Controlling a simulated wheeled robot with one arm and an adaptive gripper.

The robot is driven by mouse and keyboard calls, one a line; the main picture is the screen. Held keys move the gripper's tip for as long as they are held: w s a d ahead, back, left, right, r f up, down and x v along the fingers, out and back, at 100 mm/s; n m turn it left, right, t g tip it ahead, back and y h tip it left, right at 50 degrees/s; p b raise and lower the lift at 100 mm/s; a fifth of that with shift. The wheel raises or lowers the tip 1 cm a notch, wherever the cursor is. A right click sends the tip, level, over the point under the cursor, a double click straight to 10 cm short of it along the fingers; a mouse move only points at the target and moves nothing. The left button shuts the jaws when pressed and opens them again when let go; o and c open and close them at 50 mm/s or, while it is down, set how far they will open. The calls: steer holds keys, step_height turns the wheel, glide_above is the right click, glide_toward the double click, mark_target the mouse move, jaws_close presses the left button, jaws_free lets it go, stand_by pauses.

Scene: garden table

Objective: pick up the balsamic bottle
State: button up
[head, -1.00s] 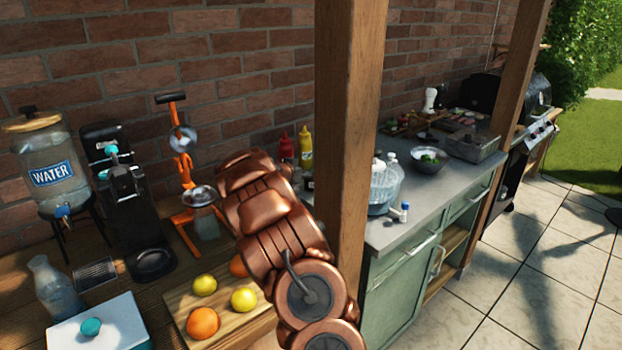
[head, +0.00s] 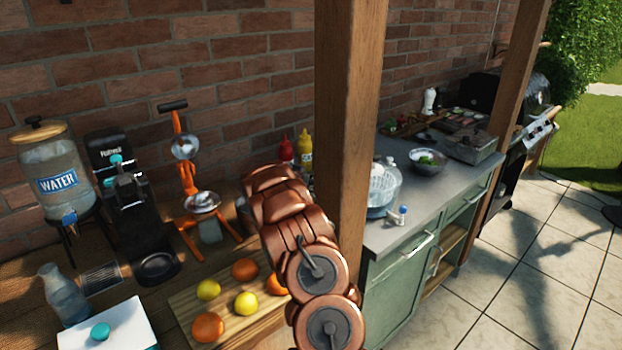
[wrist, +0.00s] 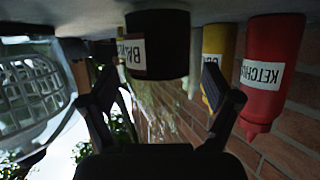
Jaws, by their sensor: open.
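The balsamic bottle (wrist: 157,45) is dark, with a white label only partly readable, in the upper middle of the wrist view, which looks upside down. My gripper (wrist: 157,92) is open, with one black finger on each side of the picture. The bottle shows between the fingers and looks a little beyond their tips; I see no contact. In the head view my copper arm reaches toward the counter behind the wooden post, and the gripper and the balsamic bottle are hidden there.
A red ketchup bottle (wrist: 270,70) and a yellow mustard bottle (wrist: 217,60) stand close on the right in the wrist view. A clear basket-like container (wrist: 35,95) is on the left. The wooden post (head: 347,130) stands beside my arm. Fruit lies on a cutting board (head: 185,305).

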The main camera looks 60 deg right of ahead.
steer(key=shift+d, duration=0.2)
steer(key=c, duration=1.4)
steer(key=shift+c, duration=0.3)
steer(key=shift+r, duration=0.15)
